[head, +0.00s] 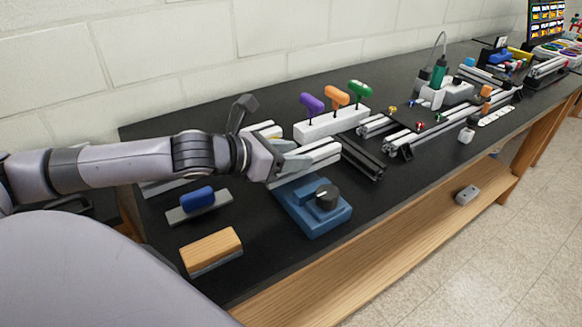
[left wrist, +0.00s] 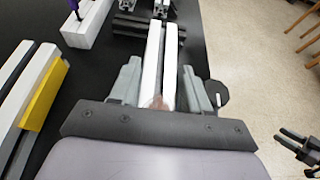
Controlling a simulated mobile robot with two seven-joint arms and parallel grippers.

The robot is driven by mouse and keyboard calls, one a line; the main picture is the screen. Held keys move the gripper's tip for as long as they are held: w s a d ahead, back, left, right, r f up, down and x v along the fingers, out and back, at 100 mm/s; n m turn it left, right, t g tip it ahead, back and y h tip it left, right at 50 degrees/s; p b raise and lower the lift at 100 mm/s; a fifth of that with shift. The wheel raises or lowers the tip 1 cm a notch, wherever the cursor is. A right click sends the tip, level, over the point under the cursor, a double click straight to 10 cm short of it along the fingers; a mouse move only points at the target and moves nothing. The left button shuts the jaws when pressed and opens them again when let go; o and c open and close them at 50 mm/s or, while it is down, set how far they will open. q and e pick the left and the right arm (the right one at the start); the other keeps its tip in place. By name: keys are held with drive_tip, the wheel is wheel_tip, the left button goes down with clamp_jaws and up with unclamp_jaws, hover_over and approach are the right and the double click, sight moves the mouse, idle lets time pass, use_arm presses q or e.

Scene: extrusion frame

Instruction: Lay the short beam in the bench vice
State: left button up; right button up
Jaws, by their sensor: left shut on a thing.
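The short beam (head: 318,154), a pale silver slotted extrusion, lies lengthwise in my left gripper (head: 281,162), which is shut on it. In the left wrist view the beam (left wrist: 152,62) runs away from between the fingers of the left gripper (left wrist: 160,98). The blue bench vice (head: 306,217) with its dark round knob (head: 327,196) stands on the bench just below and in front of the beam. The beam and gripper hide the vice's back part, so I cannot tell whether they touch. A dark gripper (left wrist: 302,147), probably my right one, shows at the left wrist view's right edge.
A white rack (head: 332,124) with purple, orange and green-handled tools stands behind the beam. A black beam (head: 362,157) lies right of it. A blue-handled block (head: 198,200) and a wooden-topped brush (head: 212,250) lie left of the vice. The bench's front edge is close.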

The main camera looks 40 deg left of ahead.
use_arm(q)
drive_tip(key=shift+f, duration=1.3)
drive_tip(key=shift+f+b, duration=0.3)
drive_tip(key=shift+f, duration=0.35)
drive_tip(key=o, duration=1.2)
drive_tip(key=shift+f, duration=0.15)
drive_tip(key=shift+s, duration=0.1)
